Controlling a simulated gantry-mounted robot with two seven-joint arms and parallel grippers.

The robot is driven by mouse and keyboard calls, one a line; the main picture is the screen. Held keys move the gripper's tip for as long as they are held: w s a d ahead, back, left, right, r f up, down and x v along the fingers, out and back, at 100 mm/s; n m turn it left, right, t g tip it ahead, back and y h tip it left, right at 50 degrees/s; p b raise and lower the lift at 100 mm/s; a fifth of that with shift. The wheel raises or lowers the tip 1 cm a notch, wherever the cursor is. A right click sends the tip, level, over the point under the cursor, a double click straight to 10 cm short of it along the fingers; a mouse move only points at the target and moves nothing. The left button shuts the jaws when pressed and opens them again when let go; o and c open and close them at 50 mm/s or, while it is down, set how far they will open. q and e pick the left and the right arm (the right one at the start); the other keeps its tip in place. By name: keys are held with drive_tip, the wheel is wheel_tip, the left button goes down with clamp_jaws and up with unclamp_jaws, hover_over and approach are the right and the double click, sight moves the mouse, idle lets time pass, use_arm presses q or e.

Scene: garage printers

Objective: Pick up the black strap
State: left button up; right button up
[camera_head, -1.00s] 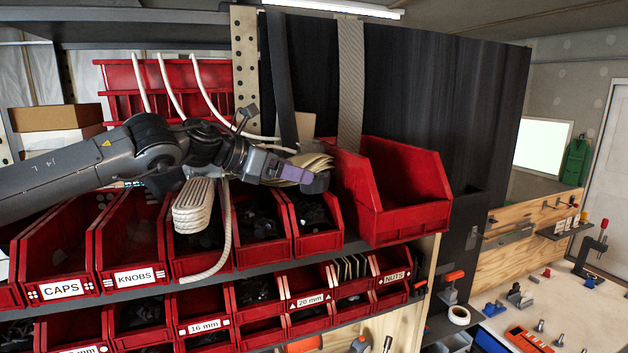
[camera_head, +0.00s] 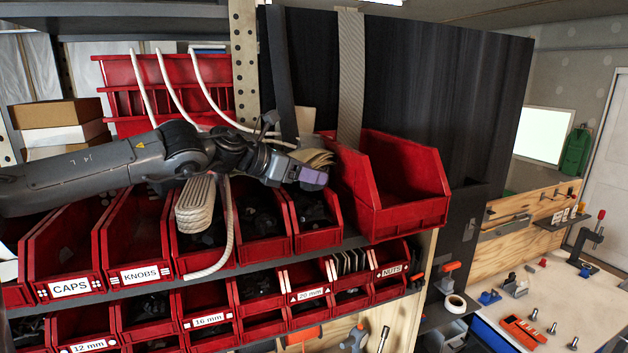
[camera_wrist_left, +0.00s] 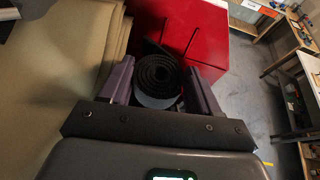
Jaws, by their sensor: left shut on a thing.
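The black strap (camera_wrist_left: 158,78) is a rolled coil, seen end-on between the two fingers of my left gripper (camera_wrist_left: 157,90) in the left wrist view. The fingers are shut on it, one at each side. In the head view my left gripper (camera_head: 312,178) is above the front of the upper bin row, just left of the large red bin (camera_head: 408,213). The coil cannot be made out there. My right gripper is not in view.
Beige folded sheets (camera_wrist_left: 55,75) lie close on the left in the wrist view. A pale rope bundle (camera_head: 196,206) hangs over the bins. A dark band (camera_head: 281,70) and a grey woven band (camera_head: 351,80) hang behind. A workbench (camera_head: 570,305) stands at right.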

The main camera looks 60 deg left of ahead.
use_arm(q)
drive_tip(key=shift+c, duration=0.8)
drive_tip(key=shift+r, duration=0.2)
